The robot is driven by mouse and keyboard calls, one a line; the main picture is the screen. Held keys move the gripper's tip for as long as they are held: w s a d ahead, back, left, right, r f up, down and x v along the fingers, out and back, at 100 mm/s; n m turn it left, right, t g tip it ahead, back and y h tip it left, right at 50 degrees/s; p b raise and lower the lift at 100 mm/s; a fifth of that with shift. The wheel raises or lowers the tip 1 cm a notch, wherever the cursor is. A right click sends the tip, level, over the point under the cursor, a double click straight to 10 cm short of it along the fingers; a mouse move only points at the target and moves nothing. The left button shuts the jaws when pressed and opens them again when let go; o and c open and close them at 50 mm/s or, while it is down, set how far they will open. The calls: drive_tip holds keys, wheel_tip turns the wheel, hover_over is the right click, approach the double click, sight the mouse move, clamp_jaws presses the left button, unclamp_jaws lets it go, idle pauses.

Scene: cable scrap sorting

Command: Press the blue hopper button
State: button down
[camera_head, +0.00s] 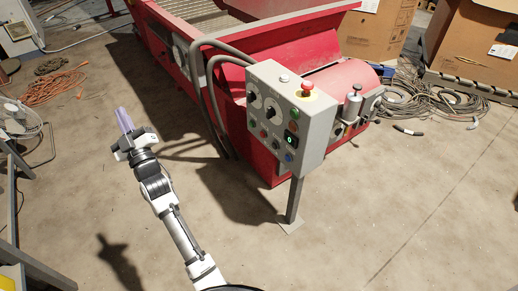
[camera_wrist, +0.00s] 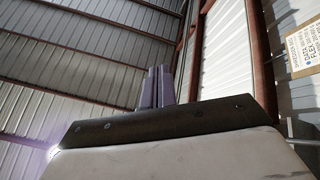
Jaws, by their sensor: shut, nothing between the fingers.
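The grey control box (camera_head: 290,118) stands on a post in front of the red machine. A small blue button (camera_head: 289,157) sits at the lower right of its front face, below a green-lit display (camera_head: 290,141). My gripper (camera_head: 122,116) is raised to the left of the box, well apart from it, with its purple-tinted fingers pointing up. In the wrist view the fingers (camera_wrist: 157,86) stand close together, shut and empty. The wrist view shows only roof and walls behind them; the control box and button are out of it.
A red mushroom button (camera_head: 307,88) sticks up from the box top, beside a white knob (camera_head: 284,78). The red machine (camera_head: 235,105) and grey hoses (camera_head: 212,95) lie behind the box. Cable coils (camera_head: 440,98) lie at the right. The concrete floor between gripper and post is clear.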

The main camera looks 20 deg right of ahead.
sight(288, 158)
drive_tip(key=w+d+f+m+g+h+p, duration=0.1)
drive_tip(key=w+d+f+m+h+p, duration=0.2)
drive_tip(key=d+f, duration=0.55)
drive_tip(key=w+d+f+g+h+p, duration=0.1)
drive_tip(key=d+f+g+h+p, duration=0.1)
drive_tip(key=d+f+h, duration=0.65)
drive_tip(key=s+d+f+m+g+h+p, duration=0.1)
drive_tip(key=s+d+f+g+p, duration=0.1)
drive_tip(key=s+d+f, duration=0.3)
drive_tip(key=s+d+f+g+h+p, duration=0.2)
drive_tip(key=s+d+f, duration=0.3)
drive_tip(key=d+f, duration=0.4)
drive_tip(key=d+g+p, duration=0.1)
drive_tip(key=d, duration=0.4)
drive_tip(key=shift+d+f+m, duration=0.15)
drive_tip(key=shift+f+m, duration=0.05)
drive_tip(key=shift+m, duration=0.2)
drive_tip(key=shift+d, duration=0.1)
drive_tip(key=w+d+b, duration=0.3)
drive_tip(key=d+b, duration=0.5)
drive_tip(key=b, duration=0.3)
